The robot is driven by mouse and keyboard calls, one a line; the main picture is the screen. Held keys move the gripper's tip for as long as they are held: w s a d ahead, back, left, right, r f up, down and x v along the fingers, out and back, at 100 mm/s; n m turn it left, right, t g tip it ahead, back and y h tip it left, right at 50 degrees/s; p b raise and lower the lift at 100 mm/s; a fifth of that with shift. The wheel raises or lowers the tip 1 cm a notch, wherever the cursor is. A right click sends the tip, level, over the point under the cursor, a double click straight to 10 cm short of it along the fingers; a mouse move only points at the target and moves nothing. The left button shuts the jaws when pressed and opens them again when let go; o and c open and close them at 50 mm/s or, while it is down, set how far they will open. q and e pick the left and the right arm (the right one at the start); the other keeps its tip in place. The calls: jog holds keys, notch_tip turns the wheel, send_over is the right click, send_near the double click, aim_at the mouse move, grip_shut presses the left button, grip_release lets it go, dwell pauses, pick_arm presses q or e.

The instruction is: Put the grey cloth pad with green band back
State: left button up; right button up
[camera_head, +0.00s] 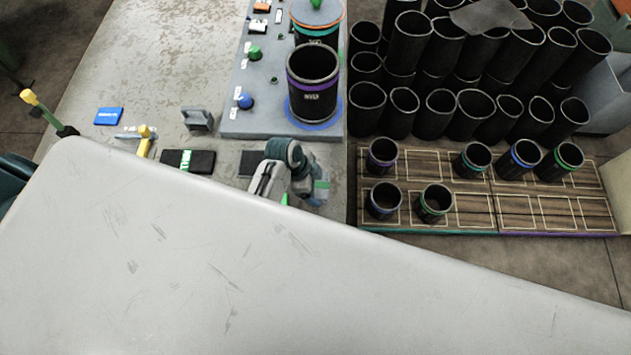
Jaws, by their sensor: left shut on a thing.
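My left gripper (309,193) shows small in the middle of the camera_head view, at the front edge of the grey table. It is shut on a small grey piece with a green band (322,186), which looks like the grey cloth pad. The gripper hides part of the pad, and the fingertips are hard to make out. A flat dark grey square (251,164) lies on the table just left of the gripper. My right gripper is not in view.
A grey board (270,122) behind the gripper bears a black sleeve with a purple band (312,86) and small knobs. A black block with a green label (188,161) and a blue packet (109,116) lie left. A wooden rack (470,207) with several short sleeves stands right.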

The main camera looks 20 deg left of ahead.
pick_arm(q)
jog(key=o, duration=0.9)
jog(key=shift+f, duration=0.1)
jog(key=shift+c, duration=0.2)
jog(key=shift+b+v, duration=2)
jog(key=shift+v, duration=4.15)
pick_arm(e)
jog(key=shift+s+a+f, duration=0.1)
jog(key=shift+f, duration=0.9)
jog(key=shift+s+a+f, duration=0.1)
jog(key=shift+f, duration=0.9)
